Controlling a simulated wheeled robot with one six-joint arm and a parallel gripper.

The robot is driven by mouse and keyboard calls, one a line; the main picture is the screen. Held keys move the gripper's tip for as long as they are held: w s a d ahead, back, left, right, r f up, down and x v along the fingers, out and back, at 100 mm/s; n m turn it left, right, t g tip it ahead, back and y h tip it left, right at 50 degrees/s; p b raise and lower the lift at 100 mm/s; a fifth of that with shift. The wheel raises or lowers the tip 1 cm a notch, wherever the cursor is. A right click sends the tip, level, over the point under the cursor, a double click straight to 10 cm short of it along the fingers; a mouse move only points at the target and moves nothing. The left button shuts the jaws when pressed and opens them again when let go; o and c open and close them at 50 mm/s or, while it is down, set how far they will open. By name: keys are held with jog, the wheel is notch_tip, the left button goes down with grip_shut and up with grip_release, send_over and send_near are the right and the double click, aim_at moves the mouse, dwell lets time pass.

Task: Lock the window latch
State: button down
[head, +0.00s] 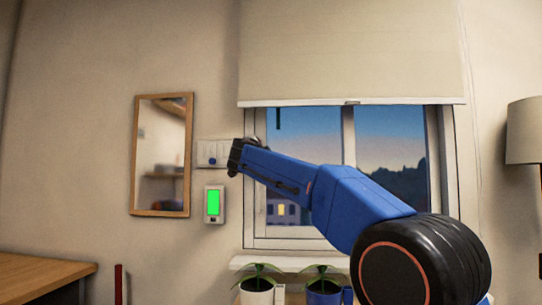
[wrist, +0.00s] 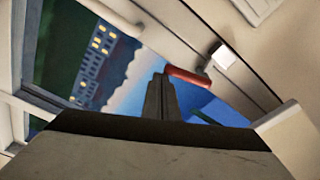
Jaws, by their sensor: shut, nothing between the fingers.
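The window (head: 348,135) stands in the middle of the head view, with a pale frame and a dusk scene behind the glass. In the wrist view a red latch handle (wrist: 188,76) sticks out from a small white mount (wrist: 222,57) on the frame. My gripper (wrist: 160,82) is shut and empty, its fingertips beside the handle's free end; I cannot tell whether they touch. In the head view my gripper (head: 234,158) is at the window's left side, and the latch cannot be made out there.
A white wall panel (head: 212,153) and a device with a green screen (head: 214,203) are left of the window. A wood-framed mirror (head: 162,155) hangs farther left. A blind (head: 350,55) covers the window's top. Potted plants (head: 257,287) stand below.

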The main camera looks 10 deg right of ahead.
jog(key=shift+w+a+f, duration=0.15)
jog(key=shift+a+f, duration=0.05)
jog(key=shift+a, duration=0.25)
jog(key=shift+w+a+f, duration=0.15)
jog(key=shift+a, duration=0.3)
jog(key=shift+a+f, duration=0.1)
